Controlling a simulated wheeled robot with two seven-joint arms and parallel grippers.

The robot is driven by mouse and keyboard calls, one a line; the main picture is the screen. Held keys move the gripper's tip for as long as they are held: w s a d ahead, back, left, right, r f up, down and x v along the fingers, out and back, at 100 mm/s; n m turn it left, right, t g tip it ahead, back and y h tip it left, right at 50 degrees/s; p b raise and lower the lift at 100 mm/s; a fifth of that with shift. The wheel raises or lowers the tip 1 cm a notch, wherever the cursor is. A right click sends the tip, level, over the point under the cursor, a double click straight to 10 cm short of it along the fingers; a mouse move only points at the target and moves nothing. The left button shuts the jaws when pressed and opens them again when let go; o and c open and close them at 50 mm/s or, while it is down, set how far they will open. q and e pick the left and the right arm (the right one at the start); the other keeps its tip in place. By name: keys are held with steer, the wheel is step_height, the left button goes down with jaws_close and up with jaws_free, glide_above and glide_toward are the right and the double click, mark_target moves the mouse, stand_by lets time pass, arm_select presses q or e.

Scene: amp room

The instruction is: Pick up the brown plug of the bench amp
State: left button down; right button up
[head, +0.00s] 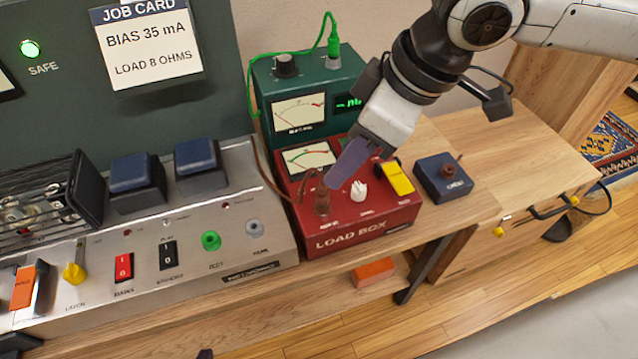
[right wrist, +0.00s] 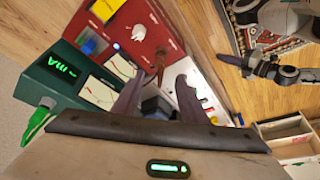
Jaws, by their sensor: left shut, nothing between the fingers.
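The brown plug (head: 322,201) stands upright in the top of the red load box (head: 362,232), with a brown cable leading left toward the bench amp (head: 150,265). My right gripper (head: 345,172) reaches down from the upper right, close above and beside the plug. In the right wrist view its two fingers (right wrist: 162,80) are apart, and the plug (right wrist: 160,64) shows in the gap near their tips. I see no grip on it. Only a small dark tip of what looks like my left gripper (head: 205,354) shows at the bottom edge, away from the plug.
A white knob (head: 358,191) and a yellow switch (head: 398,178) stand right of the plug. A green meter box (head: 300,85) with a green cable is behind. A blue box (head: 442,178) sits at right. An orange block (head: 373,271) lies on the lower shelf.

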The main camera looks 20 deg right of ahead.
mark_target(323, 185)
steer(key=b+x, duration=0.1)
steer(key=x, duration=0.9)
steer(key=shift+r, duration=0.1)
jaws_close()
